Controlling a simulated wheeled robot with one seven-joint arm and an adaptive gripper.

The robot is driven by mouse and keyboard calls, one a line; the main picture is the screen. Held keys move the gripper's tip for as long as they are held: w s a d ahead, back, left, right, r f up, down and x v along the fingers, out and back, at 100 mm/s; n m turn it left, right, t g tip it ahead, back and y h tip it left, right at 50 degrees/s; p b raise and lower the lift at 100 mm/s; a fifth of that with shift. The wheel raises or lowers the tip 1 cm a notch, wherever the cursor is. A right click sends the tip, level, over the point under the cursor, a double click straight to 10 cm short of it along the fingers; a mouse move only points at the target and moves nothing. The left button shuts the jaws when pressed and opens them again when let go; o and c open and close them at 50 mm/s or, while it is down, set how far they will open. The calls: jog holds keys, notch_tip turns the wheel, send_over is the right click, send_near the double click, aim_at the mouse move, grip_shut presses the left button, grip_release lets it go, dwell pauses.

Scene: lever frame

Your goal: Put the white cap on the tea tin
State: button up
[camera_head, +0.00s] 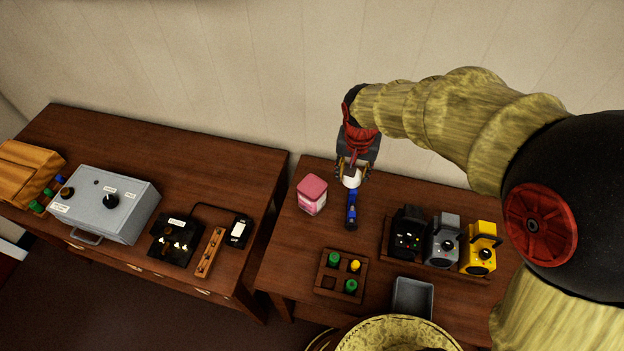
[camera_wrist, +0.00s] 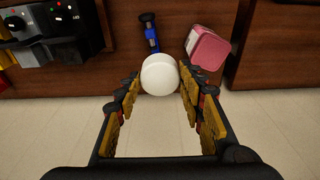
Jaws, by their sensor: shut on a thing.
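The white cap (camera_head: 351,179) is held between the fingertips of my gripper (camera_head: 353,172), above the right table near its back edge. In the wrist view the cap (camera_wrist: 159,74) is round and white, with a finger against each side. The pink tin (camera_head: 312,195), which I take for the tea tin, stands on the table to the left of my gripper. It has a darker pink top and a paler label on its side. In the wrist view the tin (camera_wrist: 208,49) is at the upper right, apart from the cap.
A blue tool (camera_head: 351,210) lies just in front of the cap. A wooden tray (camera_head: 319,285) holds green and yellow pieces. A grey tray (camera_head: 413,297) and a rack with black, grey (camera_head: 443,242) and yellow devices stand to the right. A gap separates the left table (camera_head: 180,140).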

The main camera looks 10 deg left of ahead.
jog(key=w+a+f, duration=0.1)
jog(key=a+f, duration=0.1)
jog(key=a, duration=0.1)
jog(key=w+a+f, duration=0.2)
jog(key=a+f, duration=0.1)
jog(key=a, duration=0.1)
jog(key=w+a+f, duration=0.1)
jog(key=a+f, duration=0.2)
jog(key=shift+w+a+f, duration=0.2)
jog(key=shift+w+a, duration=0.05)
jog(key=shift+w, duration=0.1)
jog(key=shift+w+a+f, duration=0.1)
jog(key=shift+a+f, duration=0.15)
jog(key=shift+f, duration=0.05)
jog(key=shift+w+a+f, duration=0.1)
jog(key=shift+a+f, duration=0.05)
jog(key=shift+f, duration=0.75)
jog(key=shift+a+f, duration=0.15)
jog(key=shift+f, duration=0.75)
jog(key=shift+b, duration=0.3)
jog(key=shift+f, duration=0.2)
jog(key=o, duration=0.8)
jog(key=shift+o, duration=0.2)
jog(key=shift+r, duration=0.1)
